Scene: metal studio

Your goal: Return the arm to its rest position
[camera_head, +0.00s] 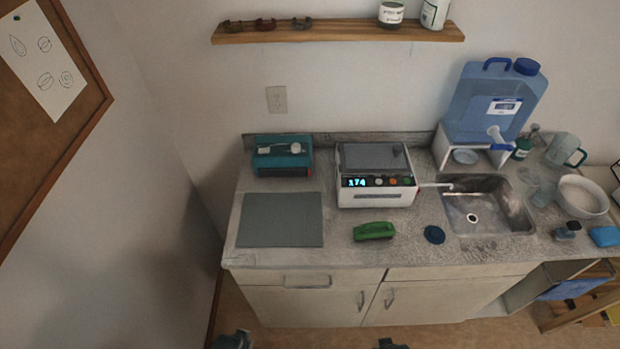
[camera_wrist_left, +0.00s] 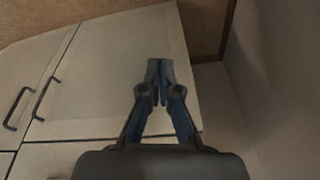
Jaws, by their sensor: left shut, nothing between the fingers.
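In the left wrist view my left gripper (camera_wrist_left: 158,88) is shut with its fingertips together and nothing between them. It hangs in front of the pale cabinet doors (camera_wrist_left: 115,70), with the wooden floor showing above in that view. In the head view only a dark part of my left gripper (camera_head: 232,341) shows at the bottom edge, below the counter front. A dark part of my right gripper (camera_head: 392,344) shows at the bottom edge further right; its fingers are mostly cut off.
The stone counter (camera_head: 345,225) holds a grey mat (camera_head: 280,220), a teal device (camera_head: 283,157), a white machine reading 174 (camera_head: 376,195), a green object (camera_head: 374,231) and a sink (camera_head: 490,212). A blue water jug (camera_head: 495,105) stands at the back right. A wall is at left.

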